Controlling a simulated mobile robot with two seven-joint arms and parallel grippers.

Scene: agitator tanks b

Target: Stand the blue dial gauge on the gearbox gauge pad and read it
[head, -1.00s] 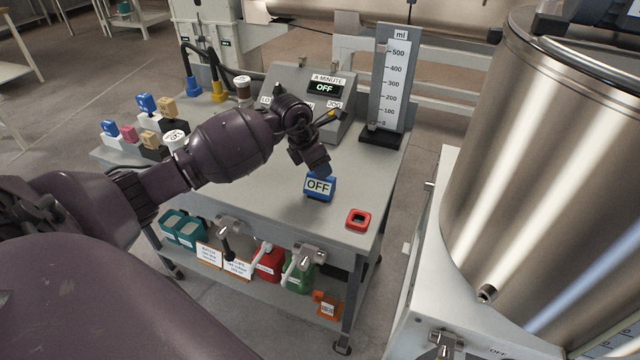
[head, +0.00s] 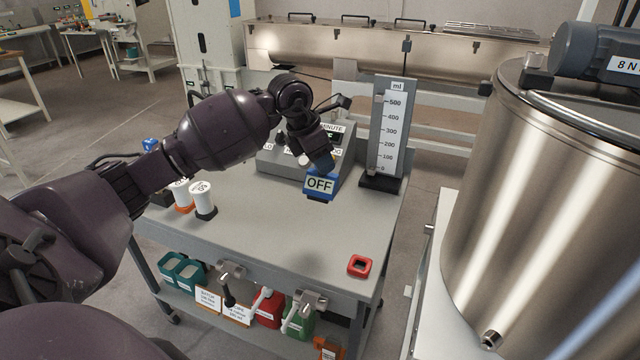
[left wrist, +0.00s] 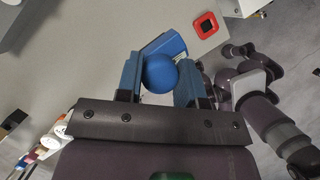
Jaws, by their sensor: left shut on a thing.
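The blue dial gauge (head: 320,184) shows OFF on its front face. My left gripper (head: 322,164) is shut on it from above and holds it over the grey bench top. In the left wrist view, a round blue knob of the gauge (left wrist: 160,73) sits between the two blue fingers of the left gripper (left wrist: 158,82). The gauge's body shows beyond the knob. A motor unit (head: 600,50) sits on top of the steel tank at the upper right, cut off by the frame edge. I cannot make out a gauge pad. My right gripper is not in view.
A red square frame (head: 360,265) lies on the bench's front right. A ml scale stand (head: 390,130) and a grey console (head: 280,160) stand behind the gauge. White spools (head: 202,198) stand at left. The large steel tank (head: 550,200) stands right of the bench.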

